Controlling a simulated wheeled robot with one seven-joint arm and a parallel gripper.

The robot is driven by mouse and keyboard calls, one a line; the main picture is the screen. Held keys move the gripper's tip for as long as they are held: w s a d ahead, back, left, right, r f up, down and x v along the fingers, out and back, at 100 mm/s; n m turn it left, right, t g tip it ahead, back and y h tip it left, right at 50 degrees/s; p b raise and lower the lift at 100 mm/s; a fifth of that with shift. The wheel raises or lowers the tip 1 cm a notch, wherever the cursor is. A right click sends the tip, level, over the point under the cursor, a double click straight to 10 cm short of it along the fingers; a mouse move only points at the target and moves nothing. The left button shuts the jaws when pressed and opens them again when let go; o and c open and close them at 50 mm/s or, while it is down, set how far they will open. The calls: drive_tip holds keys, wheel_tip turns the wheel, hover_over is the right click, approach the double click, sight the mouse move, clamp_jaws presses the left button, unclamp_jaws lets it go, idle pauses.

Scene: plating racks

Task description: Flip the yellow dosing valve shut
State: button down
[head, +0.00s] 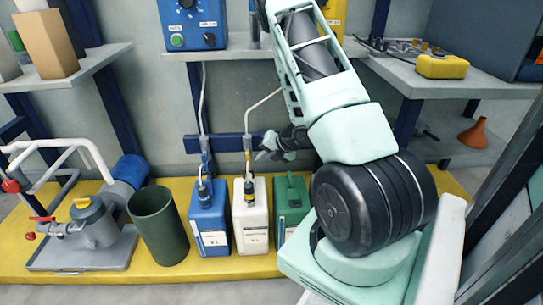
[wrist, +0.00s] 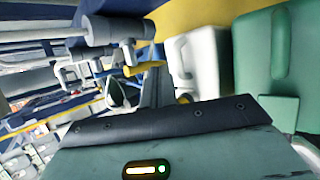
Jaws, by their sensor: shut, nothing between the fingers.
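The yellow dosing valve (head: 247,152) is on the thin line above the white canister. In the wrist view its yellow lever (wrist: 146,68) sticks out to one side of a grey fitting. My gripper (head: 264,153) is shut and empty, just right of the valve in the head view. In the wrist view my gripper's dark fingers (wrist: 156,88) reach up close to the lever; I cannot tell whether they touch it. The white canister (head: 251,222) stands below on the yellow bench and shows in the wrist view (wrist: 193,62).
A blue canister (head: 209,222) and a green canister (head: 291,205) flank the white one. A dark green bin (head: 158,226) and a pump with a yellow cap (head: 86,208) stand left. Blue and yellow dosing boxes sit on shelves above. An orange funnel (head: 474,134) is at right.

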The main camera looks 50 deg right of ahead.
sight(248, 162)
drive_tip(key=shift+w+f, duration=0.25)
drive_tip(key=shift+f, duration=0.15)
drive_tip(key=f+t+y+b, duration=0.1)
drive_tip(key=t+b, duration=0.1)
drive_tip(key=f+m+t+y+b, duration=0.1)
drive_tip(key=b, duration=0.1)
drive_tip(key=w+f+t+y+b, duration=0.1)
drive_tip(key=t+b, duration=0.1)
drive_tip(key=shift+a+m+t, duration=0.3)
drive_tip(key=shift+a+m, duration=0.1)
drive_tip(key=shift+w+a+f, duration=0.1)
drive_tip(key=shift+a+f, duration=0.05)
drive_tip(key=shift+f, duration=0.1)
idle(0.9)
